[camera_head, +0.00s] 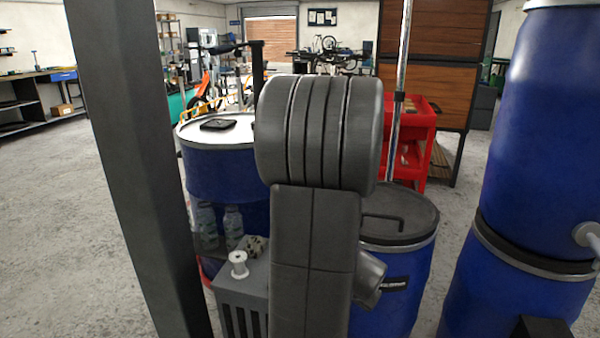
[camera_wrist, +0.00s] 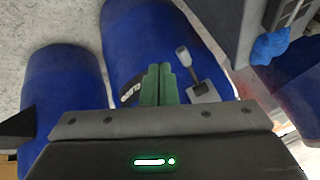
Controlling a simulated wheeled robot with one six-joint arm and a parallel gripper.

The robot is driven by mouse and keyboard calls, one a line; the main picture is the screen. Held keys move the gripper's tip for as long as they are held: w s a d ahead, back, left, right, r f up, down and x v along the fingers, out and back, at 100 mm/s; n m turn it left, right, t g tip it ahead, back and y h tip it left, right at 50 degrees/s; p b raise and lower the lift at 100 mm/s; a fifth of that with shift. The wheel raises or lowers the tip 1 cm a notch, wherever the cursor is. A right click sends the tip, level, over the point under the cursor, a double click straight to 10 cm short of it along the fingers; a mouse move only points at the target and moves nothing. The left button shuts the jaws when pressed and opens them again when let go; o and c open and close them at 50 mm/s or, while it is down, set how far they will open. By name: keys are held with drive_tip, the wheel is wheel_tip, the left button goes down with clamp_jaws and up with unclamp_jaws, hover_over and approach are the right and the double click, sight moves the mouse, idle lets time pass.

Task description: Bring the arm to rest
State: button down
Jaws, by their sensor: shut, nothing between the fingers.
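My arm stands folded upright in the middle of the head view, with its thick grey links in front of the barrels. My gripper is hidden in the head view. In the wrist view my gripper (camera_wrist: 158,84) shows as two green fingers side by side, shut with nothing between them. Behind the fingers are a blue barrel (camera_wrist: 142,35) and, to the left, another blue barrel (camera_wrist: 62,85). The fingers appear in front of the middle barrel; I cannot tell how far apart they are.
A white-lidded blue barrel (camera_head: 222,170), a dark-lidded barrel (camera_head: 408,250) and stacked blue barrels (camera_head: 545,130) stand close around my arm. A grey crate (camera_head: 240,292) holds a white spool (camera_head: 238,262) on top. A red cart (camera_head: 415,140) is behind. Open floor lies left.

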drive_tip(key=shift+w+f+b, duration=0.25)
drive_tip(key=shift+w+f, duration=0.15)
drive_tip(key=shift+w, duration=0.4)
drive_tip(key=shift+w+f+b, duration=0.2)
drive_tip(key=shift+w+f, duration=0.25)
drive_tip(key=shift+w, duration=0.3)
drive_tip(key=shift+w+f+b, duration=0.25)
drive_tip(key=shift+w+f, duration=0.15)
drive_tip(key=shift+w, duration=0.4)
